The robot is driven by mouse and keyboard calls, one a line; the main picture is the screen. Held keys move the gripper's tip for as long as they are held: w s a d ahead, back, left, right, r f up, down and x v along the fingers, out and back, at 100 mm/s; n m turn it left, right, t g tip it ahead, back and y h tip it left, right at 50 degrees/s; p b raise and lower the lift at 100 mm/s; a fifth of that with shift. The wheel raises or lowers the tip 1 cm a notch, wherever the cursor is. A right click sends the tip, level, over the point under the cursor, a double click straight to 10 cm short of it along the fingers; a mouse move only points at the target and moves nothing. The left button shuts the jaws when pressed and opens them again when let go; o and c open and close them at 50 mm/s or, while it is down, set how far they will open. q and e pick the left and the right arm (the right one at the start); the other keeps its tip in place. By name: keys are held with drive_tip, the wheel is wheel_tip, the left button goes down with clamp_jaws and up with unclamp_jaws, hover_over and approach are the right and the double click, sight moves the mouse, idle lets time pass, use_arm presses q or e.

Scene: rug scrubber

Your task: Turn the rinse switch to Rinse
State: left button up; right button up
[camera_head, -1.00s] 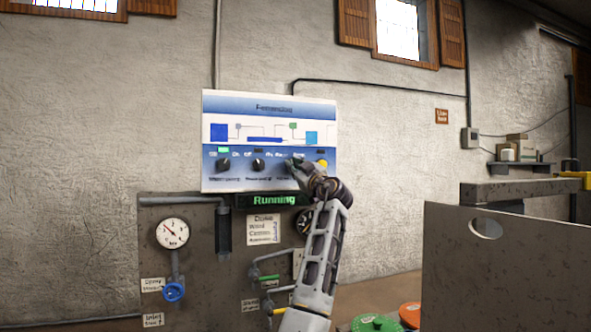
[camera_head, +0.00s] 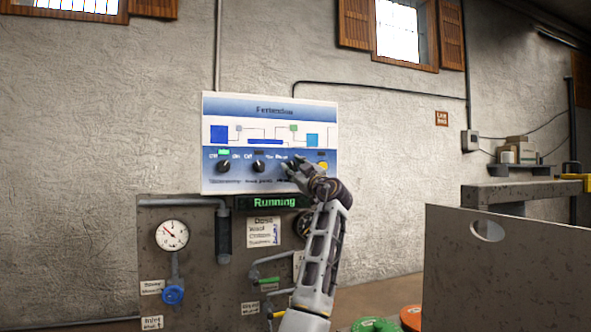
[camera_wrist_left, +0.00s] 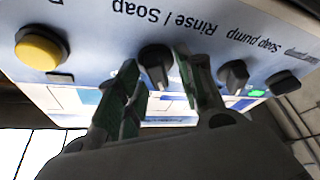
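The control panel (camera_head: 270,106) is a white and blue board on the wall, with a row of black knobs. The rinse switch (camera_wrist_left: 155,58) is a black knob by the "Rinse / Soap" label, upside down in the left wrist view. My left gripper (camera_head: 291,168) is at this knob in the head view and covers most of it. In the wrist view the left gripper's fingers (camera_wrist_left: 158,98) are apart, one on each side of the knob. I cannot tell whether they touch it, or which way its pointer faces. My right gripper is not in view.
The soap pump knob (camera_wrist_left: 233,75) is close beside one finger. A yellow button (camera_wrist_left: 40,47) is on the other side. Below the panel are a green "Running" display (camera_head: 274,202), a gauge (camera_head: 172,235) and pipes. A grey partition (camera_head: 510,265) stands at the right.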

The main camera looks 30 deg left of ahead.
use_arm(q)
drive_tip(key=shift+d+f, duration=0.2)
drive_tip(key=shift+d, duration=0.15)
drive_tip(key=shift+s+d+f, duration=0.15)
drive_tip(key=shift+s+d, duration=0.05)
drive_tip(key=shift+d, duration=0.2)
drive_tip(key=v, duration=1)
drive_tip(key=shift+s, duration=0.25)
drive_tip(key=shift+f, duration=0.1)
drive_tip(key=b+v, duration=0.5)
drive_tip(key=v, duration=0.4)
idle(0.5)
wheel_tip(320, 180, up, 9)
drive_tip(key=p, duration=0.8)
drive_tip(key=shift+p, duration=0.35)
